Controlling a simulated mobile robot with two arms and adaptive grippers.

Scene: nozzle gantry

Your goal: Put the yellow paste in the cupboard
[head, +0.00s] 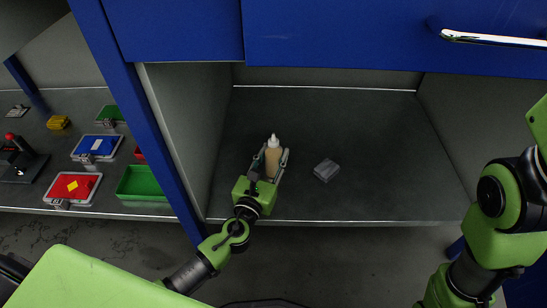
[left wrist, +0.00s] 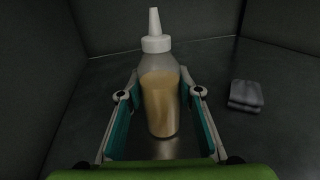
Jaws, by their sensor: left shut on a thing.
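The yellow paste is a clear bottle (head: 272,158) with pale yellow filling and a white pointed cap. It stands upright inside the open cupboard (head: 340,205), left of the middle of its floor. My left gripper (head: 271,165) reaches in from the front and is shut on the bottle. In the left wrist view the bottle (left wrist: 158,95) is between the two fingers of the gripper (left wrist: 160,118). Whether its base touches the floor is hard to tell. My right arm shows at the right edge of the head view, but its gripper is out of view.
A blue drawer (head: 390,35) is above the opening. A shelf at left holds red, blue and green bins (head: 142,183).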

